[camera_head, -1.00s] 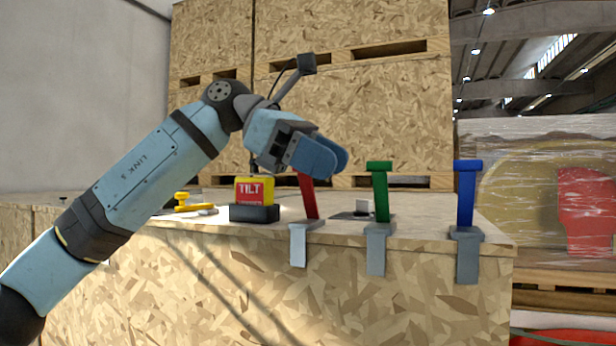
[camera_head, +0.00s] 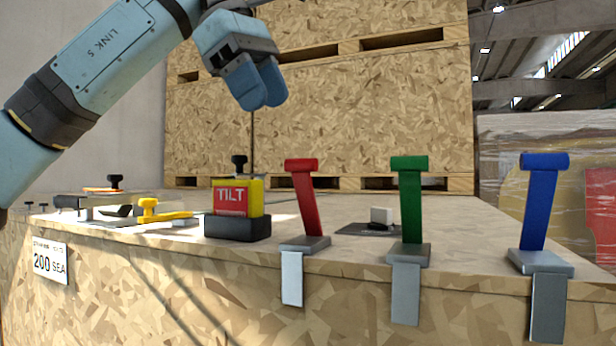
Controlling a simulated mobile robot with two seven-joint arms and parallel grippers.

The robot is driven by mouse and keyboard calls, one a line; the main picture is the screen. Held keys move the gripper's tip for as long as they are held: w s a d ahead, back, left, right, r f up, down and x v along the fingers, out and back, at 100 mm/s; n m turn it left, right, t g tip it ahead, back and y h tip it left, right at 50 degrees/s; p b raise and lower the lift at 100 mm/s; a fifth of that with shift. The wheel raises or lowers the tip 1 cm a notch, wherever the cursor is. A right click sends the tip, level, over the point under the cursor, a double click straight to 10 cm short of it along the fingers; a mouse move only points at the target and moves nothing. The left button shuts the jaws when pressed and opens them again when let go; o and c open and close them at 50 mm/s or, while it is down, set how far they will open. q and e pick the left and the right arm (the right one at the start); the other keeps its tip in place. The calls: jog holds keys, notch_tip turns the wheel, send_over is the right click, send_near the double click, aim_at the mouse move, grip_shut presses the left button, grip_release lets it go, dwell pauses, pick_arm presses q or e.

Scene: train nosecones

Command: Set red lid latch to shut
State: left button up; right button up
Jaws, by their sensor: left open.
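The red lid latch (camera_head: 305,203) stands up from its grey bracket (camera_head: 300,245) at the front edge of the wooden crate (camera_head: 220,290), leaning slightly left at the top. Its handle end is free and nothing touches it. My left gripper (camera_head: 262,98) is above and to the left of the red latch, apart from it, with blue fingers pointing down. It is open and empty. My right gripper is not in view.
A green latch (camera_head: 410,205) and a blue latch (camera_head: 538,207) stand upright to the right. A yellow and red TILT indicator (camera_head: 237,200) sits just left of the red latch. Yellow and black clamps (camera_head: 160,212) lie further left. Tall crates (camera_head: 370,120) stand behind.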

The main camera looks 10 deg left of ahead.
aim_at(306, 172)
pick_arm(q)
jog(key=p+x, duration=0.1)
jog(key=x, duration=1.1)
jog(key=shift+f, duration=0.15)
grip_shut()
